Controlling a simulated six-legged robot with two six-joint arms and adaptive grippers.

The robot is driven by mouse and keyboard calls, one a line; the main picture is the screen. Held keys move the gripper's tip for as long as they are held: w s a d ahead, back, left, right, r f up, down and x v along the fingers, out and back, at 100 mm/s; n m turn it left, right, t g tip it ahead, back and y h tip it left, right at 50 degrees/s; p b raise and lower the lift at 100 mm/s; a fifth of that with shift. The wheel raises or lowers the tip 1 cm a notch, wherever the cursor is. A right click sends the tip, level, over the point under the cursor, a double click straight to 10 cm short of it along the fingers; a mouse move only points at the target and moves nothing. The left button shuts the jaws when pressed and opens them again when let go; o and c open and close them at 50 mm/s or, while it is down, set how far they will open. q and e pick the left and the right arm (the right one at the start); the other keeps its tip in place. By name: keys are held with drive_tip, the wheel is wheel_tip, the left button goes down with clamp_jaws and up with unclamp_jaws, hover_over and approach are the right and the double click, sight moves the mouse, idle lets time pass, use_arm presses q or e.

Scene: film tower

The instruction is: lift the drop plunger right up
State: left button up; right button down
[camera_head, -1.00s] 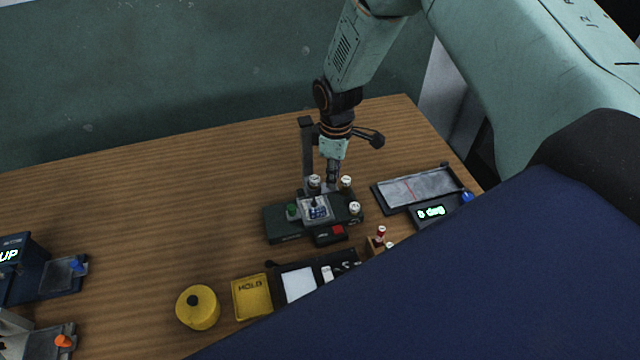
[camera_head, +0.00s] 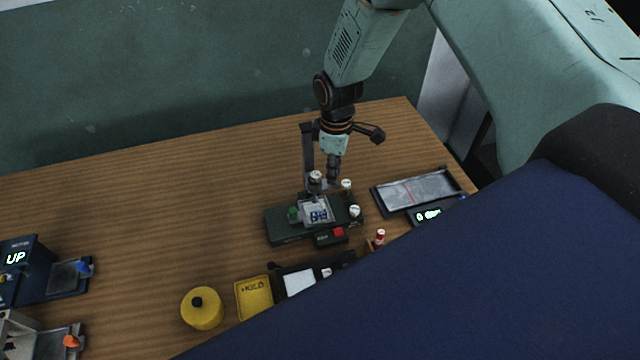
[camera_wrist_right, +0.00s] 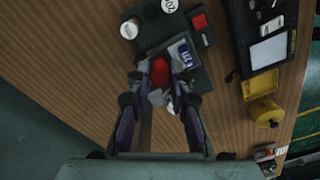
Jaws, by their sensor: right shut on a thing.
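The dark green drop tester (camera_head: 290,235) stands on the bench with a tall dark post (camera_head: 307,150) at its back. Its pale platform carries a blue-marked piece (camera_head: 318,215). My right gripper (camera_head: 332,178) points down over it, just right of the post. A white-capped part (camera_head: 315,178) sits beside the fingertips, above the platform. In the right wrist view, the fingers of my right gripper (camera_wrist_right: 160,85) close on a red part (camera_wrist_right: 158,72), seemingly the drop plunger's grip. The fingers hide most of the plunger. My left gripper is not in view.
White-topped pieces (camera_head: 354,211) stand at the tester's right, near a red button (camera_head: 338,232). A grey tray (camera_head: 415,190) lies further right. A yellow can (camera_head: 200,310), a yellow hold tray (camera_head: 240,302) and a box reading UP (camera_head: 30,250) stand in front and left.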

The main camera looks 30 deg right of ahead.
drive_tip(key=shift+r+p, duration=3.15)
drive_tip(key=shift+r, duration=0.95)
drive_tip(key=c, duration=1.3)
unclamp_jaws()
drive_tip(key=shift+f, duration=0.2)
drive_tip(key=shift+r+p, duration=0.35)
drive_tip(key=shift+r, duration=2.15)
